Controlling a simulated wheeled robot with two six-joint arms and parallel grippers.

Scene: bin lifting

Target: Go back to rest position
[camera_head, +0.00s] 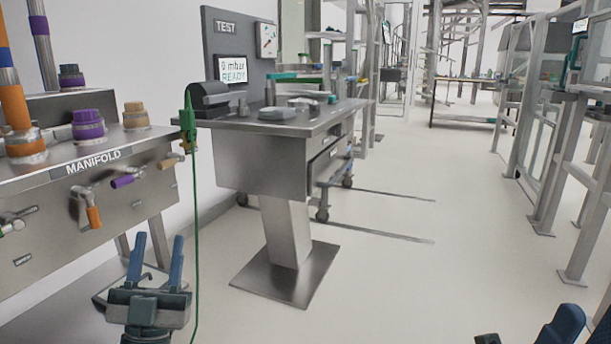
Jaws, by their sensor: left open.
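My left gripper (156,262) is at the lower left, its two blue fingers pointing up and spread apart with nothing between them. My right gripper (567,325) shows only partly at the bottom right corner, as blue and dark pieces cut off by the frame edge. Its jaws cannot be judged. No bin is clearly seen.
The manifold bench has valve handles and purple, orange and tan fittings. A green cable (195,240) hangs beside my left gripper. A test station (270,165) stands on a pedestal at centre. Metal frames (545,130) line the right. The floor (430,250) between is clear.

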